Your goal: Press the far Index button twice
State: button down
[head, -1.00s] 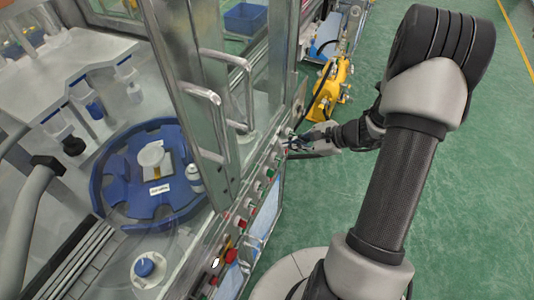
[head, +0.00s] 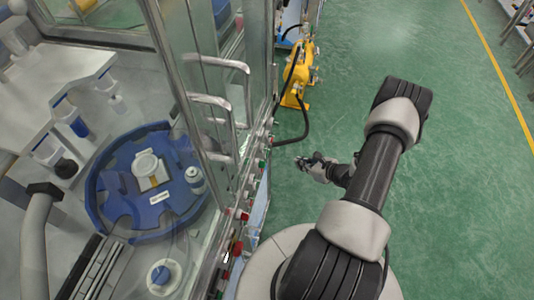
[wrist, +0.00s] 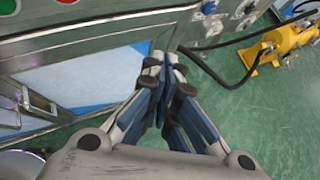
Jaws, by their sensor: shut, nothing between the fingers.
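The control panel (head: 250,192) runs along the cabinet's front edge in the head view, with red, green and white buttons. A green button (head: 262,165) sits towards its far part and a red button (head: 243,215) nearer. Their labels are too small to read, so I cannot tell which is the far Index button. My gripper (head: 305,162) is right of the panel, apart from it, over the green floor. In the wrist view my gripper (wrist: 165,65) is shut and empty.
Glass doors with metal handles (head: 222,112) stand left of the panel. Behind the glass is a blue round turntable (head: 110,215). A yellow machine (head: 297,72) with a black hose (head: 303,128) stands beyond the panel. The floor (head: 450,170) to the right is clear.

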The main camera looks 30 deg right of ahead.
aim_at(267, 154)
jog(key=w+a, duration=0.5)
jog(key=w, duration=0.1)
jog(key=shift+w+a+p, duration=0.3)
jog(key=shift+w+a, duration=0.1)
jog(key=shift+w+a, duration=0.1)
dwell(1.4)
jog(key=shift+w+a, duration=0.15)
jog(key=shift+w, duration=0.1)
